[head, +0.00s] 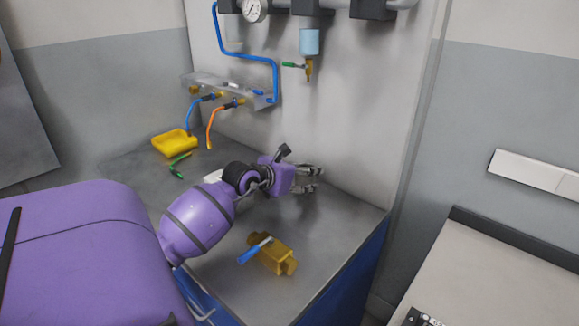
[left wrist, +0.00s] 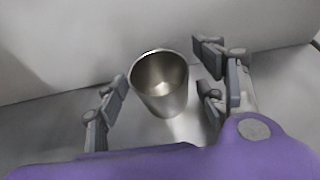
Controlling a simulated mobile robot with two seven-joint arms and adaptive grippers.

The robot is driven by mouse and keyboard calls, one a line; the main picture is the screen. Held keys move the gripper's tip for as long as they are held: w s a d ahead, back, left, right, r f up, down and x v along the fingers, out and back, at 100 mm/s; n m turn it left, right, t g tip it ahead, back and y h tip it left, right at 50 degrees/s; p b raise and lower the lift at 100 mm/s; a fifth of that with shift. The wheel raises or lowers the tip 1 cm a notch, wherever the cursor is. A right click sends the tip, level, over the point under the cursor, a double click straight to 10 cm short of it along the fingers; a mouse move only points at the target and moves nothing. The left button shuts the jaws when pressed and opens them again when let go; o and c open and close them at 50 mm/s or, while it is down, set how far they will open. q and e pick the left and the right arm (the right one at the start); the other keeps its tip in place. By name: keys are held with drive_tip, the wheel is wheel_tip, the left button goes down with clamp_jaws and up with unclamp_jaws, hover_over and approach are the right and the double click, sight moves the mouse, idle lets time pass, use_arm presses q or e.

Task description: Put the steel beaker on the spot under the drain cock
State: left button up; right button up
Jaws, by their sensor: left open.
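The steel beaker (left wrist: 160,98) stands upright on the grey bench top in the left wrist view, its open mouth towards the camera. My left gripper (head: 312,179) is open, low over the bench near the back panel. In the left wrist view its fingers are on either side of the beaker, with a gap visible on each side. I cannot make out the beaker in the head view. The brass drain cock (head: 309,69) with a green lever hangs under a blue filter bowl (head: 309,42) on the panel, above the bench. No marked spot shows beneath it. My right gripper is not in view.
A yellow tray (head: 174,142) and a green-handled item (head: 178,165) lie at the bench's back left. A brass valve with a blue handle (head: 272,254) lies near the front. Blue and orange hoses (head: 211,124) hang from a manifold. The bench's right part is clear.

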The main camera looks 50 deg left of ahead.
use_arm(q)
drive_tip(key=v, duration=1)
drive_tip(key=shift+s+r, duration=0.1)
drive_tip(key=shift+s, duration=0.15)
idle(0.5)
